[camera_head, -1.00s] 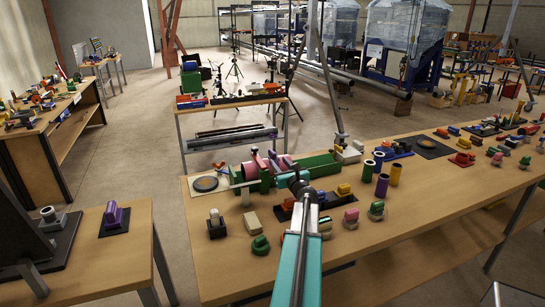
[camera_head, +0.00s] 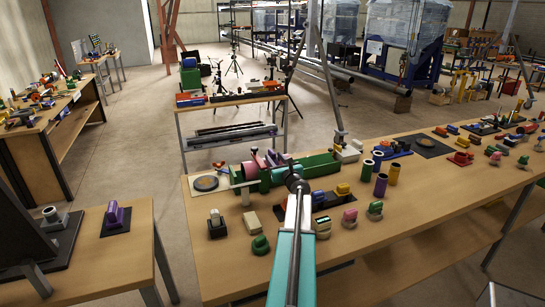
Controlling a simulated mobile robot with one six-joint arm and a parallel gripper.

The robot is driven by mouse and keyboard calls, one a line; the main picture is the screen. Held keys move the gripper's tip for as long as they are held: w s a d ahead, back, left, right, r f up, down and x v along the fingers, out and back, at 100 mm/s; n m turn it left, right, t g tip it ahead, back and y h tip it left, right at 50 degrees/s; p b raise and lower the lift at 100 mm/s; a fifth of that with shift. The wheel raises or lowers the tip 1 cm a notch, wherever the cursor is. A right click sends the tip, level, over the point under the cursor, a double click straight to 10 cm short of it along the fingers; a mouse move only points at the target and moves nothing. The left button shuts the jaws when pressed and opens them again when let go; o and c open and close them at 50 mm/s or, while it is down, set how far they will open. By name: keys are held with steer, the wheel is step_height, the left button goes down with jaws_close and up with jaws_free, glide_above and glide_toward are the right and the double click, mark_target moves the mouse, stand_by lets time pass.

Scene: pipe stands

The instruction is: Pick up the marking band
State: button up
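I cannot tell for sure which thing is the marking band. Coloured collars (camera_head: 270,158), maroon and pink, sit at the green pipe stand (camera_head: 318,161) on the long table. A dark ring-like disc (camera_head: 206,183) lies on a pale square plate to its left. My teal and grey arm reaches forward over the table, and its dark end, my gripper (camera_head: 297,182), is in front of the green stand. The fingers are too small and hidden by the arm to read. Whether it touches anything cannot be told.
The long wooden table (camera_head: 225,275) carries several small blocks and clamps. A green loop-shaped piece (camera_head: 260,245) and a cream block (camera_head: 252,222) lie left of my arm. Upright tubes (camera_head: 381,185) stand to the right. The table's front left is clear.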

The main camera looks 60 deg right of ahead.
jaws_close()
steer(key=shift+r, duration=0.1)
stand_by(0.3)
steer(key=shift+r, duration=0.7)
steer(key=shift+r+b, duration=0.45)
steer(key=shift+r, duration=0.4)
steer(key=s+a+r+b, duration=0.1)
steer(key=s+a, duration=0.2)
steer(key=s, duration=0.4)
steer(key=s+a+b, duration=0.2)
steer(key=s+a, duration=0.1)
steer(key=s, duration=0.5)
steer(key=shift+r, duration=0.35)
